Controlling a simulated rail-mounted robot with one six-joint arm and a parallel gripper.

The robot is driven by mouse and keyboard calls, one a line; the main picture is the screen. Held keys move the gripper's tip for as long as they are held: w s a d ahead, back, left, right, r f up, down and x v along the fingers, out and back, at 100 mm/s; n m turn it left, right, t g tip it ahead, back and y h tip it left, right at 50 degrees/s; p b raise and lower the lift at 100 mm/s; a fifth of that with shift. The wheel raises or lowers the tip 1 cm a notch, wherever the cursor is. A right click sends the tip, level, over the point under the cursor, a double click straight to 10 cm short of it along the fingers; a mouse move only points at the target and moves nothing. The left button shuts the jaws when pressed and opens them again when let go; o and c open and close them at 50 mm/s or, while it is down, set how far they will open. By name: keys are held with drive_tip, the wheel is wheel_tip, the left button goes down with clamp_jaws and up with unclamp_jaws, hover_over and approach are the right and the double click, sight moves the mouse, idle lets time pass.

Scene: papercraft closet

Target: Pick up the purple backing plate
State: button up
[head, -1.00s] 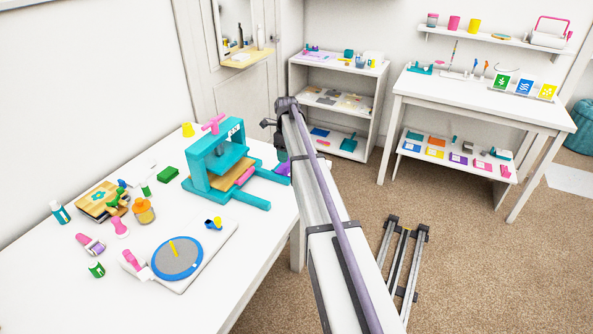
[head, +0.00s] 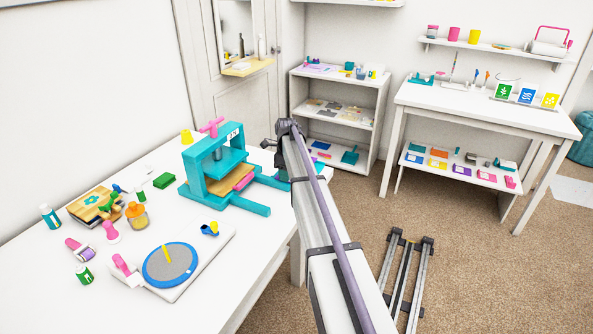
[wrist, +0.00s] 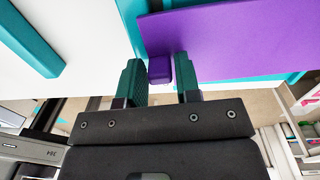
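The purple backing plate (wrist: 235,40) fills the upper right of the wrist view, lying over a teal surface (wrist: 130,15). A small purple tab sticks out from its near edge. My gripper (wrist: 160,80) is at this edge, with its two dark green fingers on either side of the tab. The fingers look apart, with a narrow gap at the right of the tab; contact on the left is unclear. In the head view my arm covers the gripper and I cannot make out the plate.
A teal press (head: 215,160) with a pink handle stands on the white table (head: 225,275). A round turntable (head: 170,265) and several small bottles and tools lie to its left and front. A shelf unit (head: 340,90) and a white desk (head: 480,105) stand behind my arm.

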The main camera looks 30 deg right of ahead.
clamp_jaws()
wheel_tip(320, 180, up, 10)
drive_tip(key=p, duration=1)
